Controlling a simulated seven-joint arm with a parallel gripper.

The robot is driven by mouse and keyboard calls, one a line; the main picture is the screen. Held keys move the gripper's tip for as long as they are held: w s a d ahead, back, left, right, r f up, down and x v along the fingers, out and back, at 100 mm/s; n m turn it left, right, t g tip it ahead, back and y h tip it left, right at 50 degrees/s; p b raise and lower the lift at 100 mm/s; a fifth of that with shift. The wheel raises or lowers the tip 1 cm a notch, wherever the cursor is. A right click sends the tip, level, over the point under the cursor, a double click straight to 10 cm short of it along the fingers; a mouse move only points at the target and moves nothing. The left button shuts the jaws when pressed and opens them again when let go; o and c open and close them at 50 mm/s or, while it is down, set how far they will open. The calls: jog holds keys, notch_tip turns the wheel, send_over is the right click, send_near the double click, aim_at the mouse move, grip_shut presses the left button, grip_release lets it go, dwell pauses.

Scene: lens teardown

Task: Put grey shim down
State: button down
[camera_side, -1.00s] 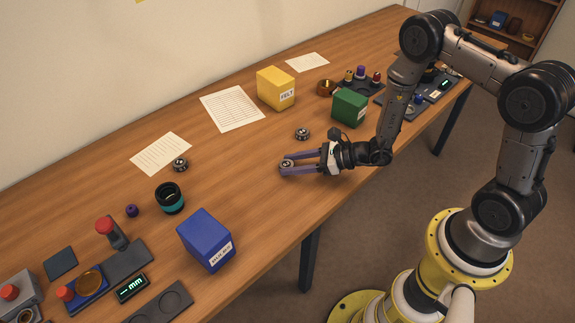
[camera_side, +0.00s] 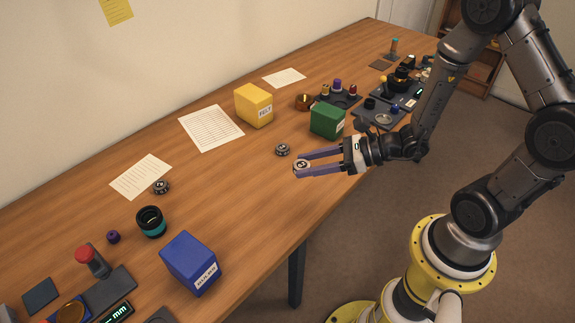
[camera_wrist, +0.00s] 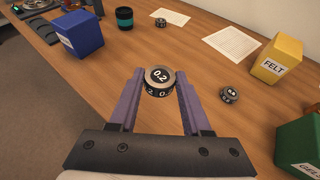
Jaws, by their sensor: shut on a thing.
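In the side view my gripper (camera_side: 303,168) holds the shim (camera_side: 301,166) near the table's front edge, to the right of the blue box. It looks lifted off the wood, but the exact height is hard to tell. A similar dark shim (camera_side: 283,150) lies on the table just behind and left of it, and another (camera_side: 161,187) lies farther left by a paper.
A green box (camera_side: 327,120) and a yellow FELT box (camera_side: 253,105) stand behind my gripper. A blue box (camera_side: 190,262) and a black-teal lens barrel (camera_side: 151,222) stand to the left. Bare table (camera_side: 235,195) lies between the barrel and my gripper.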

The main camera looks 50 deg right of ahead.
jog(key=shift+s+r, duration=1)
jog(key=shift+s, duration=1.15)
jog(key=n+g+y, duration=0.1)
jog(key=n+y, duration=0.1)
send_over(204, 165)
jog(key=s, duration=0.1)
notch_tip(204, 165, down, 8)
jog(key=shift+s+f, duration=0.1)
jog(key=shift+f, duration=0.1)
jog(key=shift+w+a+f, duration=0.1)
jog(key=shift+w+f, duration=0.5)
jog(key=shift+f, duration=1.55)
